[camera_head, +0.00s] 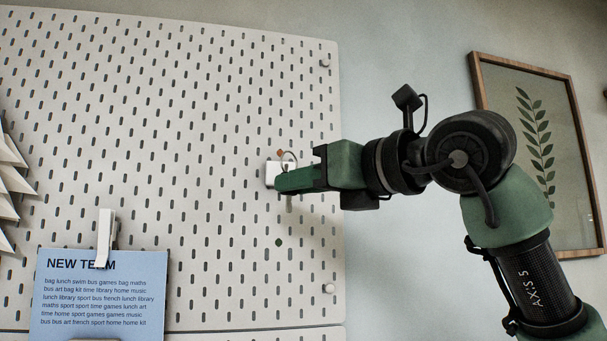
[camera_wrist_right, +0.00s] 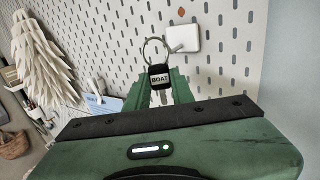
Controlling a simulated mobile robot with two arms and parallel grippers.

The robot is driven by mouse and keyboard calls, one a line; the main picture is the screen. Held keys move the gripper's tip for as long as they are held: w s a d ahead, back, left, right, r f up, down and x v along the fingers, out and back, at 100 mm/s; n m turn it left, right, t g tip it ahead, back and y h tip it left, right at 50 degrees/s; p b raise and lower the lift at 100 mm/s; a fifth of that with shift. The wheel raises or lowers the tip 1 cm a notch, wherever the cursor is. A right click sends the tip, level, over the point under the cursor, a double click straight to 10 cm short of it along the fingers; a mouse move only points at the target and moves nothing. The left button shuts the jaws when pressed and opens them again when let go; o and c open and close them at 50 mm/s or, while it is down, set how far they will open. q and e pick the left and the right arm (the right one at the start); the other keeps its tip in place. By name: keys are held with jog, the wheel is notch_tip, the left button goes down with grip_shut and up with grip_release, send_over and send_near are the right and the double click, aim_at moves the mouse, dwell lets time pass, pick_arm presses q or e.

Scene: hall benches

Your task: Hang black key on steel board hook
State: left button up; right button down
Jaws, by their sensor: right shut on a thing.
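The black key (camera_wrist_right: 160,77) has a label reading BOAT and a thin metal ring (camera_wrist_right: 153,50) at its top. My right gripper (camera_head: 279,182) is shut on the key, close in front of the pegboard. In the head view the fingers hide the key's head; the ring (camera_head: 290,158) shows above them and a grey piece (camera_head: 289,203) below. The hook's white plate (camera_wrist_right: 184,38) is on the board, and a short peg reaches from it toward the ring. The plate (camera_head: 270,174) is partly behind the fingertips in the head view. I cannot tell whether the ring is around the peg.
The pale perforated board (camera_head: 190,120) fills the left of the head view. A blue NEW TEAM card (camera_head: 100,300) hangs under a white clip (camera_head: 105,235). White folded paper (camera_wrist_right: 45,60) hangs further left. A framed leaf picture (camera_head: 535,130) is on the wall at right.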

jog(key=w, duration=0.1)
jog(key=w+f, duration=0.1)
jog(key=w, duration=0.1)
jog(key=w+a+f, duration=0.1)
jog(key=w, duration=0.1)
jog(key=shift+p, duration=0.3)
dwell(0.6)
jog(key=c, duration=1.1)
grip_release()
jog(key=shift+s, duration=0.1)
